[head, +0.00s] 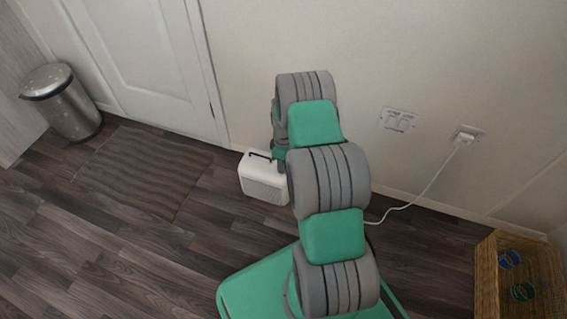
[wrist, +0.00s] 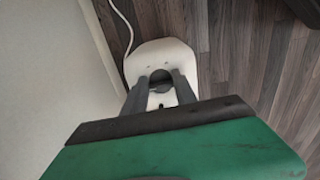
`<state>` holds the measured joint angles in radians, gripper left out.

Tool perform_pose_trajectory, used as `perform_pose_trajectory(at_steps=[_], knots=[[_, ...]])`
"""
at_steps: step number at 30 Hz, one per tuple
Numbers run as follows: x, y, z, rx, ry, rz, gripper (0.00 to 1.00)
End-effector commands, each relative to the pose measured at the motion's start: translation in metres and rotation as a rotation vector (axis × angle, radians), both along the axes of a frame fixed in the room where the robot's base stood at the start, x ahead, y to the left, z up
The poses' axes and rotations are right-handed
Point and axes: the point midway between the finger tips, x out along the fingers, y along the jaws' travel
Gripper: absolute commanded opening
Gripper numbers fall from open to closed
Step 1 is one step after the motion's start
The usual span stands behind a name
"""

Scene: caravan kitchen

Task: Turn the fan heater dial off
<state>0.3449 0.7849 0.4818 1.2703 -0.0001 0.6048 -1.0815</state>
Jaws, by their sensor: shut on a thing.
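The white fan heater (head: 263,180) stands on the floor by the wall, with a dark handle on top. My arm hides its right side in the head view. In the wrist view the heater's white top (wrist: 150,58) lies below my gripper. My gripper (wrist: 162,82) has its two dark fingers on either side of a round dark dial (wrist: 161,76) and is shut on it. The dial's marking and setting cannot be read. In the head view my arm hides the gripper and the dial.
A white cord runs from the floor to a wall socket (head: 467,134). A ribbed mat (head: 145,170) lies before a white door (head: 150,60). A metal bin (head: 65,105) stands at left, a wicker basket (head: 487,275) at lower right.

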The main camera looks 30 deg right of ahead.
Motion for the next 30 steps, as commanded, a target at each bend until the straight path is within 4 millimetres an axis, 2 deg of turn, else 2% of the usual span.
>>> perform_pose_trajectory(at_steps=[1,8,16,20,25,30], knots=[[0.0,0.0,0.0,-0.001,0.001,0.0,0.34],[0.0,0.0,0.0,0.0,0.0,0.0,0.53],[0.0,0.0,0.002,-0.001,-0.001,0.0,0.54],[0.001,0.0,0.021,-0.002,-0.003,0.0,0.54],[0.001,0.0,0.058,-0.001,-0.002,0.0,0.54],[0.0,0.0,0.077,-0.001,-0.001,0.0,0.54]])
